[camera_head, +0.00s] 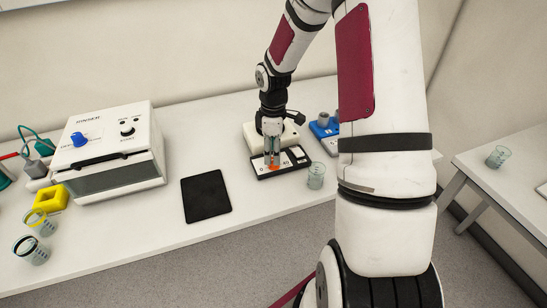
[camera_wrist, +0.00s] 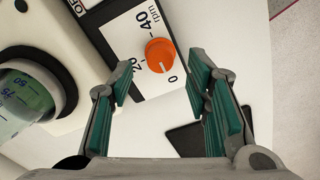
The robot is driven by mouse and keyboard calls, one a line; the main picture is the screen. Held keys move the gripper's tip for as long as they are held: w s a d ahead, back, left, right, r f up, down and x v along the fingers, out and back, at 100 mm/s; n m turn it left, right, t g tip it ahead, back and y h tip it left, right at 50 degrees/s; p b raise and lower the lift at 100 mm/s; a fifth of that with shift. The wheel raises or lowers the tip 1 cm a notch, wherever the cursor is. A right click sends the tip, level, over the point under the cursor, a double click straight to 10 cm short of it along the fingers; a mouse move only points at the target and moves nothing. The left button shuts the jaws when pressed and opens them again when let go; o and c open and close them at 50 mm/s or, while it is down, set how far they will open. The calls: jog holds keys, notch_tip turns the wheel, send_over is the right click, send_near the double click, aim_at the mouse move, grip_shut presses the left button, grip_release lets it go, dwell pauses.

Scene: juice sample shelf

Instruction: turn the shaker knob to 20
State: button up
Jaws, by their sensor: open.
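The shaker (camera_head: 251,140) is a white device with a white dial panel on its front edge. Its orange knob (camera_wrist: 160,55) sits on a panel marked 0, 20, 40 and rpm. A small light mark on the knob appears on the side toward 0, but the exact setting is hard to read. In the head view the knob (camera_head: 273,167) is partly hidden by my gripper (camera_head: 272,152), which points down over it. In the wrist view my gripper (camera_wrist: 163,80) is open, with one green-padded finger on each side of the knob. The fingers appear apart from it.
A graduated vessel (camera_wrist: 28,97) with green contents stands beside the panel. A clear beaker (camera_head: 316,175) is just right of the shaker, and a blue device (camera_head: 324,129) is behind it. A black mat (camera_head: 206,196) and a white oven-like box (camera_head: 105,150) are left.

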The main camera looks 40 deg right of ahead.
jog(key=shift+f, duration=1.65)
grip_shut()
